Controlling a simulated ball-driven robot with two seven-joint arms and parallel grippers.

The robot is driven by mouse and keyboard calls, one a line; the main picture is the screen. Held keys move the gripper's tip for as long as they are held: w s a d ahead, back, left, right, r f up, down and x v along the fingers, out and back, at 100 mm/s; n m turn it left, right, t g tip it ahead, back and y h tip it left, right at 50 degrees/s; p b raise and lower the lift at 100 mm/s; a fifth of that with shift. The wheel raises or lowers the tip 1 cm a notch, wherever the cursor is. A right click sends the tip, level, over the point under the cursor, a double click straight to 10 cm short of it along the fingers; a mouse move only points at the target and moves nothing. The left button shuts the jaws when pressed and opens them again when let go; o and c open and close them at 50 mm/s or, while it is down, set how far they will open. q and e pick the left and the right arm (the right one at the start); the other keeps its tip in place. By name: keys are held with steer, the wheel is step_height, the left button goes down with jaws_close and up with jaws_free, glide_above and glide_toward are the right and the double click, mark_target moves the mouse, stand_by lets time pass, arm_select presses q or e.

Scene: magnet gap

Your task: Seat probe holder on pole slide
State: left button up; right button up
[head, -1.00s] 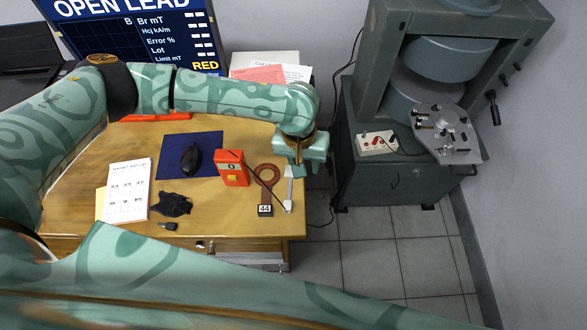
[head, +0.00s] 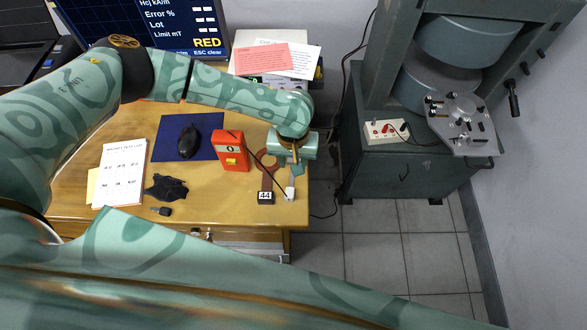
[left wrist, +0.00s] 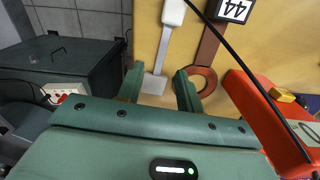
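A pale grey strip with a white block (head: 290,193) at its near end, likely the probe holder, lies at the desk's right edge. In the left wrist view its white block (left wrist: 174,12) is at the top, and its flat wider end (left wrist: 155,83) shows between my fingers. My left gripper (head: 297,169) is above the strip's far part. In the left wrist view its fingers (left wrist: 160,88) are apart, with no grip on the strip. A metal plate with black knobs (head: 462,124), possibly bearing the pole slide, is by the magnet at right. My right gripper is out of view.
A brown ring (left wrist: 203,80) with a "44" tag (head: 265,197) lies beside the strip. An orange meter (head: 230,151) with a black cable stands left of it. A white switch box (head: 386,131) sits on the green cabinet (head: 385,175). A floor gap separates desk and cabinet.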

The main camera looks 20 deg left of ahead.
arm_select(q)
step_height(320, 180, down, 4)
steer(key=shift+b, duration=0.8)
steer(key=shift+r, duration=0.15)
jaws_close()
